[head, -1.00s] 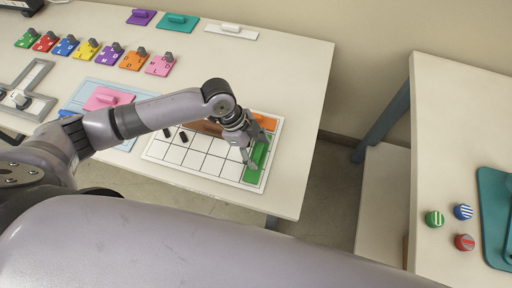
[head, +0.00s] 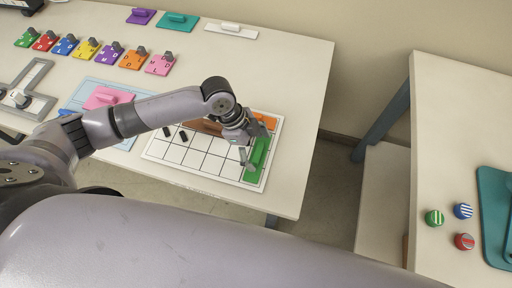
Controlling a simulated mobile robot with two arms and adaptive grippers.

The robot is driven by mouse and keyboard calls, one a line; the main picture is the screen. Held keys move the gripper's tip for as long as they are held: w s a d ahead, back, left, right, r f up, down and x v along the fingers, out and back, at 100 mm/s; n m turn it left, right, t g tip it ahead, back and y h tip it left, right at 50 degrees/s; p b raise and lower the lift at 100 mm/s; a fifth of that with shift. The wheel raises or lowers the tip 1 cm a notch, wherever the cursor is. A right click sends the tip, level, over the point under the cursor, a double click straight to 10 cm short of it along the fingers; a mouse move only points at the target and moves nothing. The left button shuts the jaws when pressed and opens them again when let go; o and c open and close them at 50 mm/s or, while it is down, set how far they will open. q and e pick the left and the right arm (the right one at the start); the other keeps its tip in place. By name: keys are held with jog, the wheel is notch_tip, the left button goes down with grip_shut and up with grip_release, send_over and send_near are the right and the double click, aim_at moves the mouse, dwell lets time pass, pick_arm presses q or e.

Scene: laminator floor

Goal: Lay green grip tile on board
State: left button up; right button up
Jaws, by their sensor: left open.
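The green grip tile (head: 256,161) lies on the right side of the white gridded board (head: 205,177). An orange tile (head: 265,121) lies on the board just beyond it. A brown tile (head: 207,128) is partly hidden behind my arm. My left gripper (head: 253,146) is open over the green tile, its fingers close to it; I cannot tell whether they touch it. My right gripper is not in view.
A pink tile (head: 103,99) lies on a light blue sheet (head: 125,145) at left. Several coloured letter tiles (head: 111,54) stand in a row behind. A second table (head: 455,130) with striped caps (head: 434,217) is at right, across a gap.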

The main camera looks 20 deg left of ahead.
pick_arm(q)
jog(key=b+v, duration=0.1)
jog(key=v, duration=1.1)
jog(key=shift+b, duration=0.3)
jog(key=shift+s+f, duration=0.1)
jog(key=shift+f, duration=0.05)
